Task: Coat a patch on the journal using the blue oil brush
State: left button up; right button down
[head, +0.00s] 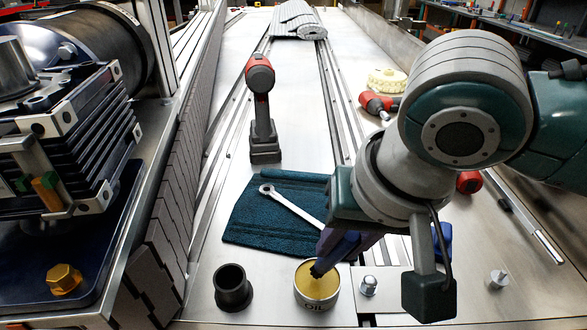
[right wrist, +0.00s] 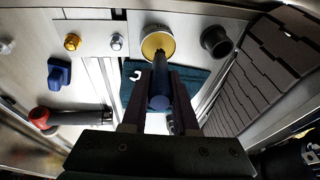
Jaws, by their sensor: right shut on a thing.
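The blue oil brush (head: 337,252) is gripped in my right gripper (head: 350,238), with its handle between the two fingers in the right wrist view (right wrist: 160,92). The brush points down and its dark tip is at the mouth of the oil tin (head: 317,298), over or in the yellow oil; I cannot tell whether it touches. The tin also shows in the right wrist view (right wrist: 158,33). A steel cylinder (head: 14,68) stands at the far left by the motor; I cannot tell whether it is the journal. My left gripper is out of view.
A black bushing (head: 232,288) stands left of the tin and a dome nut (head: 368,285) right of it. A wrench (head: 290,205) lies on a teal cloth (head: 245,222) behind. A red drill (head: 262,110) stands beyond. Grey link belting (head: 165,235) borders the left.

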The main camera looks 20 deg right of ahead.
jog(key=shift+f, duration=0.5)
dwell(0.3)
jog(key=shift+f, duration=0.1)
dwell(1.4)
jog(key=shift+p, duration=0.3)
dwell(0.3)
notch_tip(320, 180, up, 5)
jog(key=p, duration=0.6)
notch_tip(320, 180, up, 2)
jog(key=p, duration=0.3)
dwell(0.4)
